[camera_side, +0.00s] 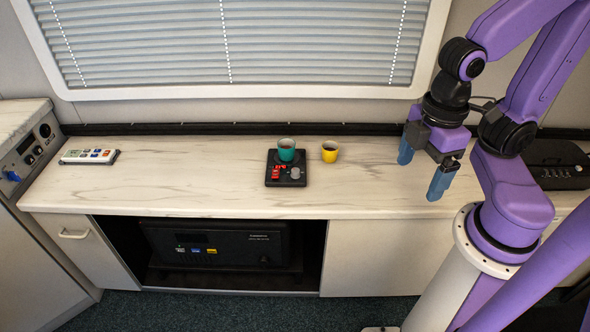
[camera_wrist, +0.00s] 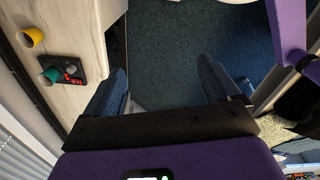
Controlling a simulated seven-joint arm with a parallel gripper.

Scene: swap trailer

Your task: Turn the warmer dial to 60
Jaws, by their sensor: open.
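The warmer is a small black plate (camera_side: 272,180) on the counter, with red markings and a grey round dial (camera_side: 295,173) at its right side. A teal cup (camera_side: 286,150) stands on its back part. The number the dial points to is too small to read. The warmer also shows at the left of the wrist view (camera_wrist: 72,81), with the dial (camera_wrist: 71,69) partly visible. My gripper (camera_side: 421,170) is open and empty, above the counter and well to the right of the warmer. Its blue fingers are spread apart in the wrist view (camera_wrist: 165,85).
A yellow cup (camera_side: 330,152) stands just right of the warmer. A white remote-like panel (camera_side: 89,156) lies at the left end of the counter (camera_side: 190,180). A black box (camera_side: 557,165) sits at the far right. The counter between the yellow cup and my gripper is clear.

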